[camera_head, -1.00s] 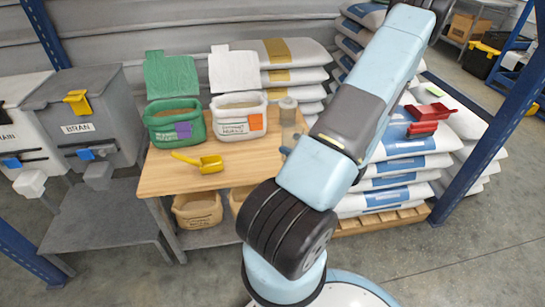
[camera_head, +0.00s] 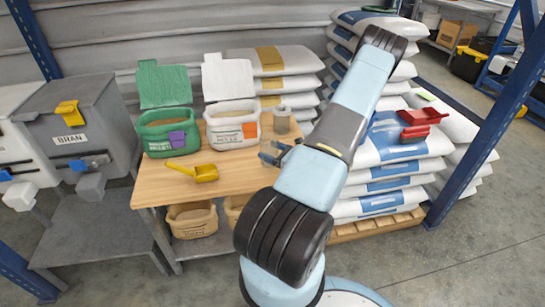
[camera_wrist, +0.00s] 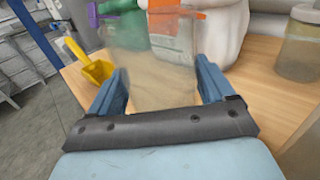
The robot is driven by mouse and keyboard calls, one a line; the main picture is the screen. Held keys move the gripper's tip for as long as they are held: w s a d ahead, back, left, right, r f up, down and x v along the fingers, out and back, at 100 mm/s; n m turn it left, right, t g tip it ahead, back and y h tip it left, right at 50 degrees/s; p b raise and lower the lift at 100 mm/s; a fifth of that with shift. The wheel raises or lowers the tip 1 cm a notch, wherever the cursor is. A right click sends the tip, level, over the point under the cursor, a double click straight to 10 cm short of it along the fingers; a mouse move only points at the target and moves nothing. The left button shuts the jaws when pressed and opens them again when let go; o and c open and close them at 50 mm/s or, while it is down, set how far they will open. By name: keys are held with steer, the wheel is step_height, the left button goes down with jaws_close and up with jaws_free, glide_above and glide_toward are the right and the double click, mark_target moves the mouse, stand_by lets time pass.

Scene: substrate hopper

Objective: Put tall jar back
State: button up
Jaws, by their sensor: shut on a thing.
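My gripper (camera_wrist: 160,92) is shut on a clear, see-through jar (camera_wrist: 152,78), taken to be the tall jar. The jar stands between the blue fingers in the wrist view, with the bag's orange label showing through it. In the head view my gripper (camera_head: 279,152) is over the right part of the wooden table (camera_head: 225,172); the held jar is hard to make out there. Whether its base touches the table cannot be told. Another jar with a grey lid (camera_head: 281,120) stands at the table's back right; it also shows in the wrist view (camera_wrist: 299,45).
A green bag (camera_head: 168,135) and a white bag (camera_head: 232,125) stand open at the table's back. A yellow scoop (camera_head: 195,172) lies in front of them. Stacked sacks (camera_head: 395,170) with a red scoop (camera_head: 422,120) are at right. Grey bran bin (camera_head: 75,120) is at left.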

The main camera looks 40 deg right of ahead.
steer(key=shift+w+d+f, duration=0.1)
steer(key=shift+w+f, duration=0.05)
steer(key=shift+f, duration=0.8)
steer(key=shift+w+f, duration=0.15)
steer(key=shift+f, duration=0.75)
steer(key=o, duration=1.1)
steer(key=shift+f, duration=0.1)
steer(key=shift+o, duration=0.2)
steer(key=v, duration=1.2)
